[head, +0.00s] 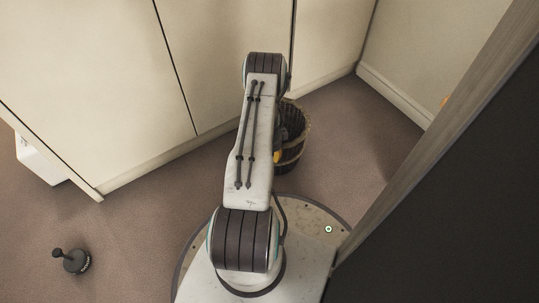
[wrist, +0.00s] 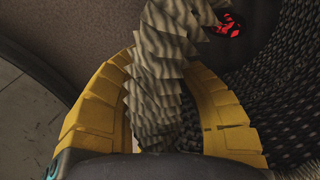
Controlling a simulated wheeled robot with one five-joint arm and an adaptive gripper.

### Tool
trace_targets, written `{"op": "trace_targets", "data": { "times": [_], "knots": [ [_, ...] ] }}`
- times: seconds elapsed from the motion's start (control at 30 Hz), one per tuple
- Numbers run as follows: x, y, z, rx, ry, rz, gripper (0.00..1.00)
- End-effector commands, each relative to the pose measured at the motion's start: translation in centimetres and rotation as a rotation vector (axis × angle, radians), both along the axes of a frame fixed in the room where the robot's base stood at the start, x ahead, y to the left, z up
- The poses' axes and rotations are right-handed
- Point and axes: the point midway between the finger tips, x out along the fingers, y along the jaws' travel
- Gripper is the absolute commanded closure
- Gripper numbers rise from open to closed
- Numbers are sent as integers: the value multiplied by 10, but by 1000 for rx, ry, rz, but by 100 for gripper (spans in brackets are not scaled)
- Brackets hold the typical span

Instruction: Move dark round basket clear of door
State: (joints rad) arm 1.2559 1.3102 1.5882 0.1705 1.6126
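The dark round basket (head: 298,150) stands on the carpet near the corner, partly hidden behind my arm. Tall cream door-like panels (head: 215,60) rise close behind it; I cannot tell which is the task's door. In the wrist view the basket's pale braided rim (wrist: 160,60) runs between the yellow fingers of my gripper (wrist: 158,75). The fingers curve in and appear to press on the rim from both sides. The dark woven wall (wrist: 285,100) fills the right side. In the head view only a bit of yellow finger shows beside the basket.
A dark panel with a wooden edge (head: 450,110) stands close on the right. A dark round object with a knob (head: 75,261) lies on the floor at lower left. A white box-like thing (head: 38,160) is at the far left. Carpet between them is clear.

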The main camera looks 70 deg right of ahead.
Motion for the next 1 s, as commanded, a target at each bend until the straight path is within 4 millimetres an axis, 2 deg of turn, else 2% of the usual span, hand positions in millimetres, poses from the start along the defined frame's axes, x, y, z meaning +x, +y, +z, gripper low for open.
{"op": "trace_targets", "data": {
  "times": [0.03,0.2,0.57,0.77,1.0],
  "knots": [
    [0,0,0,0,0,0,67],
    [0,0,0,1,0,1,53],
    [1,0,6,0,0,2,53],
    [0,1,31,-2,0,2,53],
    [-1,4,71,-2,0,1,53]
  ]
}}
